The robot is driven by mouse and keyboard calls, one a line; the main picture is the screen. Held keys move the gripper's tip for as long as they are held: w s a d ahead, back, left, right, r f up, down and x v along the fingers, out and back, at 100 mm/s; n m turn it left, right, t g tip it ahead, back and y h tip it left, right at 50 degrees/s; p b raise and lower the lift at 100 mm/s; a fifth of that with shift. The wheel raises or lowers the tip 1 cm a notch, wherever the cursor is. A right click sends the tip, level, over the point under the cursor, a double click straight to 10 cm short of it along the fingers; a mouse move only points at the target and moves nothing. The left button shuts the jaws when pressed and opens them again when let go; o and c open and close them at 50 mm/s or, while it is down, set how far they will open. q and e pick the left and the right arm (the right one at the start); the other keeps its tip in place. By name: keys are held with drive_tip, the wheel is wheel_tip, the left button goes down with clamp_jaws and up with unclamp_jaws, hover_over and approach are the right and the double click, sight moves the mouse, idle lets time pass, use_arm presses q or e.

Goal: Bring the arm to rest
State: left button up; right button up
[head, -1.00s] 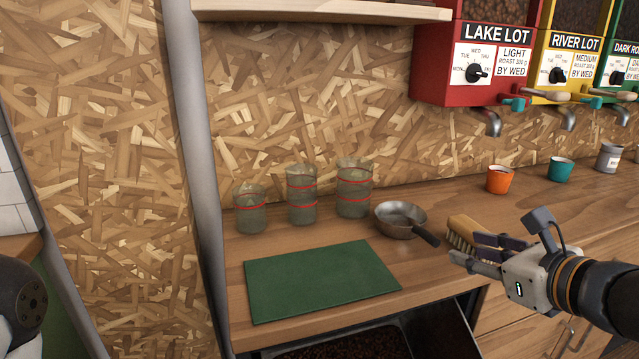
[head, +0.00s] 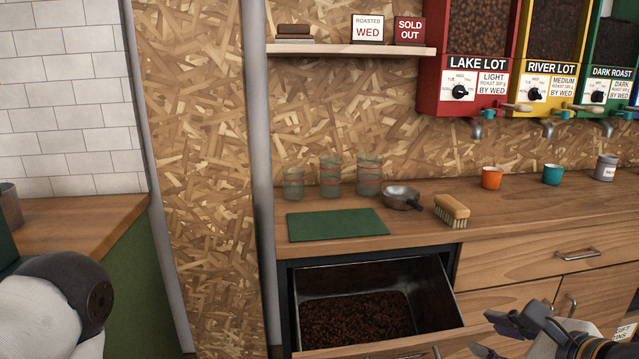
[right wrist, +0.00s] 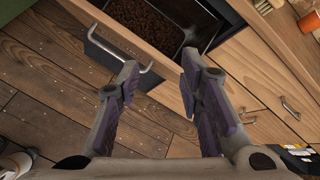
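My right gripper (head: 500,335) is at the lower right of the head view, in front of the cabinet and below the counter top. In the right wrist view (right wrist: 158,85) its two fingers stand apart with nothing between them. A drawer handle shows beyond the fingers, and I cannot tell that they touch it. The brush (head: 452,209) lies on the counter, right of the small pan (head: 402,197). Of my left arm only a rounded link shows at the lower left; its gripper is out of view.
The drawer (head: 375,265) stands open with dark beans inside. A green mat (head: 337,224), several clear cups (head: 330,178), an orange cup (head: 492,178) and a teal cup (head: 552,175) are on the counter. Red (head: 478,60), yellow and green dispensers hang above.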

drive_tip(key=s+a+f+n+g, duration=0.3)
drive_tip(key=s+f+n, duration=0.15)
drive_tip(key=f, duration=0.25)
drive_tip(key=s+a+f+n+g, duration=0.3)
drive_tip(key=s+f+n, duration=0.1)
drive_tip(key=f+n, duration=0.25)
use_arm(q)
drive_tip(key=shift+w, duration=0.3)
use_arm(e)
drive_tip(key=s+f+n+g+h, duration=0.1)
drive_tip(key=s+f+n+g, duration=0.1)
drive_tip(key=s+f+n, duration=0.2)
drive_tip(key=s+d+f+n+g, duration=0.1)
drive_tip(key=s+f+n, duration=0.3)
drive_tip(key=s, duration=0.6)
drive_tip(key=s+d+f+n+g+h, duration=0.1)
drive_tip(key=s+f+n+g, duration=0.2)
drive_tip(key=s+n, duration=0.4)
drive_tip(key=shift+s+f+n+g+h, duration=0.3)
drive_tip(key=shift+f, duration=0.3)
